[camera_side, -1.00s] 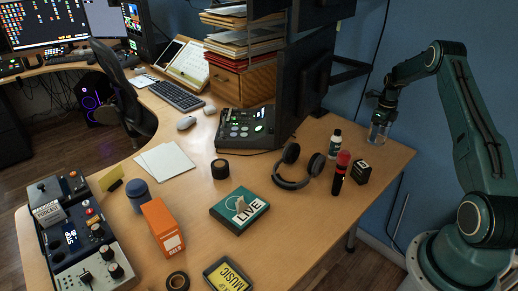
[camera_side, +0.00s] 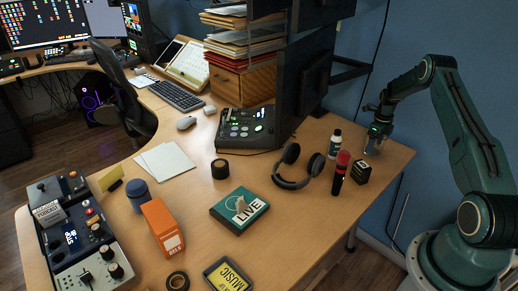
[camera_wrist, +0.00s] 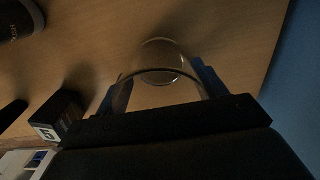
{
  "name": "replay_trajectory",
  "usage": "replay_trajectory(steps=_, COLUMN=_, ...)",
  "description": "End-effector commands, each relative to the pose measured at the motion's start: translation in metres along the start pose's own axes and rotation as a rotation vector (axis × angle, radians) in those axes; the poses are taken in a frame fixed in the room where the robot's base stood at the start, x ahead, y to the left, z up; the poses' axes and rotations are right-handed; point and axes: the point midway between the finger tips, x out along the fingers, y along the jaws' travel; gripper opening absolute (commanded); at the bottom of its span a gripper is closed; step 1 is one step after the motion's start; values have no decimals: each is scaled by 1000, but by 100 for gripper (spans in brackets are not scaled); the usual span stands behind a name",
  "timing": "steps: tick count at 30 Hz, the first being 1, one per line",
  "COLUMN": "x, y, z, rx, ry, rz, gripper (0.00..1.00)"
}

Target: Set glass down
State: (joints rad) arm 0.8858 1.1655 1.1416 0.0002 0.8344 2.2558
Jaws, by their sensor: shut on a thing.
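My gripper (camera_side: 374,139) is over the back right corner of the wooden desk (camera_side: 318,238), pointing down. It is shut on a clear glass (camera_side: 371,147). In the wrist view the glass (camera_wrist: 160,62) sits between the two fingers (camera_wrist: 160,92), with its rounded rim showing against the wood. In the side view the glass is low, close to the desktop. I cannot tell whether its base touches the wood.
A small black box (camera_side: 361,172), a red-topped black bottle (camera_side: 340,172) and a white-capped bottle (camera_side: 335,144) stand left of the glass. Headphones (camera_side: 291,168) lie further left. The desk's right edge is close. The front right desktop is clear.

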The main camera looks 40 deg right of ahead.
Motion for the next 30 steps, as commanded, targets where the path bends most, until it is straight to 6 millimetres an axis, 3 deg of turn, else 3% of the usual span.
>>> replay_trajectory(steps=9, x=2, y=0, z=0, rx=0, ry=-1, rz=-1, gripper=40)
replay_trajectory(steps=10, x=3, y=0, z=0, rx=0, ry=0, rz=0, gripper=74)
replay_trajectory(steps=13, x=2, y=0, z=0, rx=0, ry=0, rz=0, gripper=92)
replay_trajectory(steps=24, x=1, y=0, z=0, rx=0, ry=0, rz=0, gripper=92)
replay_trajectory(steps=30, x=-12, y=0, z=0, rx=0, ry=-1, rz=-2, gripper=92)
